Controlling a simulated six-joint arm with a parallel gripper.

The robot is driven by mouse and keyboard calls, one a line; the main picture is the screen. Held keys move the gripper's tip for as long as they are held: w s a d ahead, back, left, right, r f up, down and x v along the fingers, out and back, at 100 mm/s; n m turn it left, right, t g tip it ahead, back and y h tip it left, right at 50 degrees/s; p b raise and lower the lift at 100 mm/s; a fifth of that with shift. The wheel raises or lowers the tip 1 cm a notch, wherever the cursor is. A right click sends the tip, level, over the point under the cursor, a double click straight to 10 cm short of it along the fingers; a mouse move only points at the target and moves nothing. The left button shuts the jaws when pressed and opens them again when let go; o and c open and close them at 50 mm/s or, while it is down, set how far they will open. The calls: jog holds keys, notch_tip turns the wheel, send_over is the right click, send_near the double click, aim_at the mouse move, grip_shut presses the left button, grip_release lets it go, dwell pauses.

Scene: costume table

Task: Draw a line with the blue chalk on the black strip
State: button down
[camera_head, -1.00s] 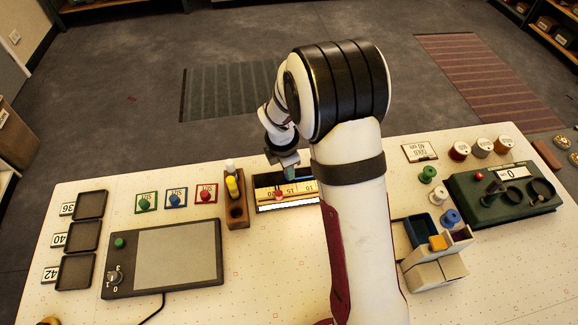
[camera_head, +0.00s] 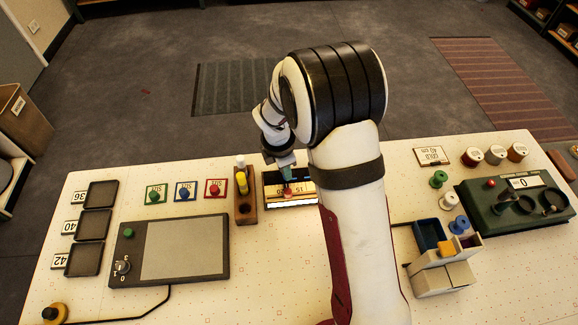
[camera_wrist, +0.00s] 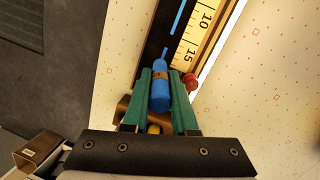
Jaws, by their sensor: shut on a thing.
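The blue chalk (camera_wrist: 159,90) is held between the green fingers of my gripper (camera_wrist: 160,98), its tip pointing up the picture over the black strip (camera_wrist: 152,52). A blue line (camera_wrist: 177,17) shows on the strip, with a small dark gap between its near end and the chalk tip. I cannot tell whether the tip touches the strip. A ruler (camera_wrist: 188,52) with a red knob (camera_wrist: 190,81) lies alongside the strip. In the head view my gripper (camera_head: 287,176) is over the strip's left part, behind the ruler (camera_head: 304,188), and my arm hides the right end.
A wooden holder (camera_head: 246,216) with a yellow and a white chalk stands just left of the strip. Farther left are a dark panel (camera_head: 180,250), coloured knobs and trays (camera_head: 88,228). To the right are spools, small bins (camera_head: 430,235) and a green device (camera_head: 515,215).

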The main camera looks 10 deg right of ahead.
jog(key=shift+r, duration=0.1)
jog(key=shift+r, duration=2.95)
jog(key=s+d+r+m+g, duration=0.1)
jog(key=s+r+m, duration=0.3)
jog(key=r+m, duration=0.4)
jog(key=s+d+r+m+g, duration=0.2)
jog(key=s+d+r+m, duration=0.2)
jog(key=r+m, duration=0.5)
jog(key=m, duration=0.4)
jog(key=shift+d, duration=0.2)
jog(key=shift+w, duration=0.1)
